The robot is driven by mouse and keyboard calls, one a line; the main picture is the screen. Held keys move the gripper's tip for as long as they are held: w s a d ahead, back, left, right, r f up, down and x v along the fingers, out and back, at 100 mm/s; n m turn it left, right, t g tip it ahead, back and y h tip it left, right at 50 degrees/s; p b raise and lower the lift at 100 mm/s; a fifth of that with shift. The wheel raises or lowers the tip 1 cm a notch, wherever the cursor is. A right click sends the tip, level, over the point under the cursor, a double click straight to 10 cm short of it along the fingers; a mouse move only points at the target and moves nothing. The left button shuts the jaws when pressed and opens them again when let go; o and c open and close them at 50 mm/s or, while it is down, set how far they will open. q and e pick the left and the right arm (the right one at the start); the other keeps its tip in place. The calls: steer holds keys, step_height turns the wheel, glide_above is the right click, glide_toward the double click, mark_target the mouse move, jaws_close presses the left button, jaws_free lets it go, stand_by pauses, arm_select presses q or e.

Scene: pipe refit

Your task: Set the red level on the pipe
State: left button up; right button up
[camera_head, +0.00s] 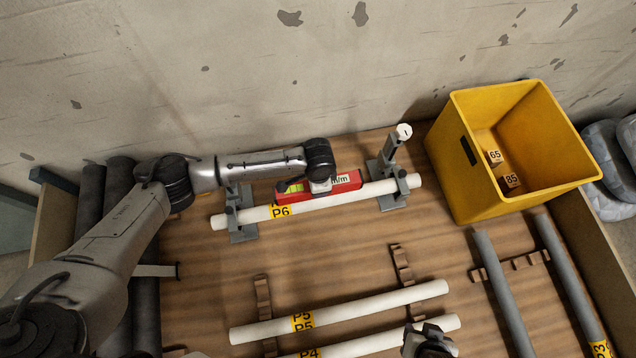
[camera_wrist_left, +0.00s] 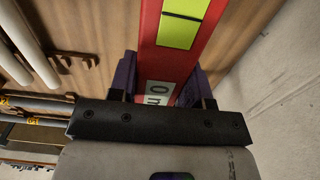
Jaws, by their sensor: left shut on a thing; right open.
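The red level (camera_head: 347,183), with a yellow-green vial window, is in my left gripper (camera_head: 321,184), which is shut on it from above. In the left wrist view the level (camera_wrist_left: 150,35) runs between the two purple fingers. The level lies lengthwise along the white pipe P6 (camera_head: 383,189), over its upper edge in the head view; I cannot tell whether it touches. P6 rests in two grey stands (camera_head: 242,225). My right gripper (camera_head: 430,332) is at the bottom edge of the head view, open, near the front pipes; most of it is cut off.
A yellow bin (camera_head: 470,180) with numbered blocks stands at the right. White pipes P5 (camera_head: 380,304) and P4 (camera_head: 380,345) lie in front on wooden racks. Grey pipes (camera_head: 505,290) lie at the right, dark ones (camera_head: 90,205) at the left. A concrete wall (camera_head: 250,70) is behind.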

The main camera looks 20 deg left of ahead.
arm_select(q)
steer(key=shift+f+b, duration=1.95)
steer(key=shift+b, duration=0.15)
steer(key=shift+f, duration=1.45)
steer(key=shift+p, duration=0.4)
steer(key=shift+f, duration=0.4)
steer(key=o, duration=0.9)
steer(key=shift+o, duration=1.3)
